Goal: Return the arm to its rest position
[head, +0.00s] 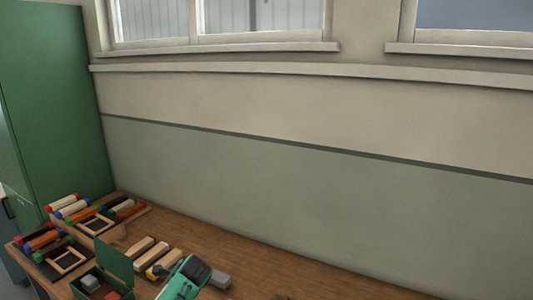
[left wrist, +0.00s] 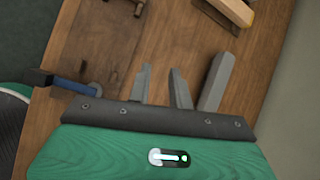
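My left gripper (left wrist: 160,74) shows in the left wrist view as a teal body with a dark bar and two grey fingers. The fingers stand apart with nothing visible between them. A grey block (left wrist: 217,82) lies just right of the fingers. In the head view, part of the teal and dark hand (head: 183,284) shows low over the front of the table, beside the grey block (head: 218,279); its fingertips cannot be made out there. My right gripper is in neither view.
Wooden blocks (head: 152,254) and an open green box (head: 115,262) lie left of the hand. Racks of coloured-end rolls (head: 66,207) stand by the green cabinet (head: 55,110). A blue-handled tool (left wrist: 72,85) lies left in the wrist view. The table right of the hand (head: 270,262) looks mostly clear.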

